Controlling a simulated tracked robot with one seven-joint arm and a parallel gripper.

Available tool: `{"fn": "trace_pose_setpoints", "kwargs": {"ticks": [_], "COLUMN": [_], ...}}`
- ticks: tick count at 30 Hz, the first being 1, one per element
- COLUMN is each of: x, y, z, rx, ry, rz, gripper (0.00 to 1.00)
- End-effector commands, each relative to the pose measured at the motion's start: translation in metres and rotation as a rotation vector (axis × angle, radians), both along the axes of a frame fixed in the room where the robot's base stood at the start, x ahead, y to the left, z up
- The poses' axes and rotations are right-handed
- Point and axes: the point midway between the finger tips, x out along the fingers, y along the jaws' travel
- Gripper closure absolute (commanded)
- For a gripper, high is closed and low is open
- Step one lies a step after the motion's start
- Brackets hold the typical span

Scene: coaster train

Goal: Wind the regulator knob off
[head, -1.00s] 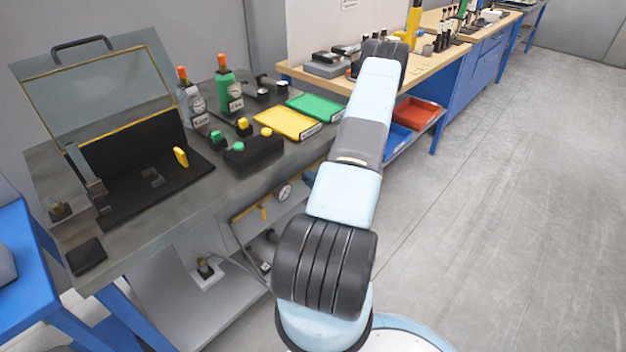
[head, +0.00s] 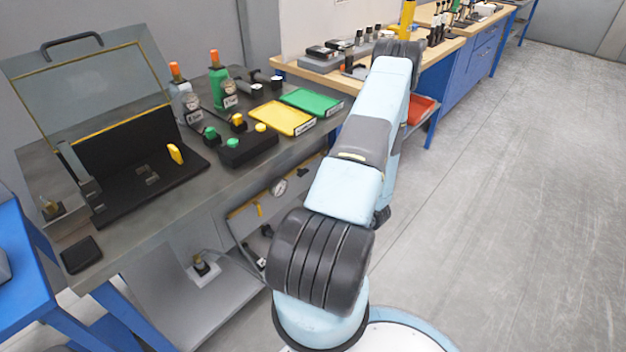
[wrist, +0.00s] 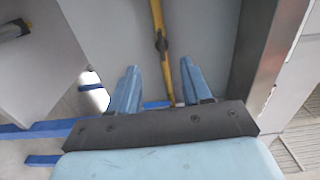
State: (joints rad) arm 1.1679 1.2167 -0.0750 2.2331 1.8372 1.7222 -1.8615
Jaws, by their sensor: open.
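My gripper (wrist: 160,88) is open in the wrist view, its two blue fingers apart with nothing held. Beyond the fingers, a yellow pipe or bar (wrist: 156,15) with a dark fitting (wrist: 161,43) runs down a grey panel. I cannot tell how far it is from the fingertips. In the head view a round gauge (head: 278,187) and a yellow part (head: 258,209) show on the panel under the bench. A dark round part (head: 266,231) sits near them; I cannot tell if it is the regulator knob. My gripper is hidden in the head view.
The grey bench (head: 222,185) carries an open case (head: 90,85), a black button box (head: 248,150), two bottles, a yellow tray (head: 283,117) and a green tray (head: 311,101). A lower shelf (head: 215,305) is below. The floor at right is clear.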

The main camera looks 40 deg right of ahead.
Motion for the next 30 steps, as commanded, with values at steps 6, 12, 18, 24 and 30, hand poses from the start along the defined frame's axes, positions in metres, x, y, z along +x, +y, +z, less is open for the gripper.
{"fn": "trace_pose_setpoints", "kwargs": {"ticks": [6,12,18,24,30], "x": [-0.038,-0.056,-0.06,-0.059,-0.059], "y": [-0.003,-0.004,-0.004,-0.004,-0.004], "z": [-0.001,-0.001,-0.001,-0.001,-0.001], "rx": [0.002,0.001,0.001,0.001,0.001], "ry": [0.002,0.001,0.001,0.001,0.001], "rz": [-0.002,0.0,0.001,0.001,0.001], "gripper": [0.51,0.51,0.51,0.51,0.51]}}
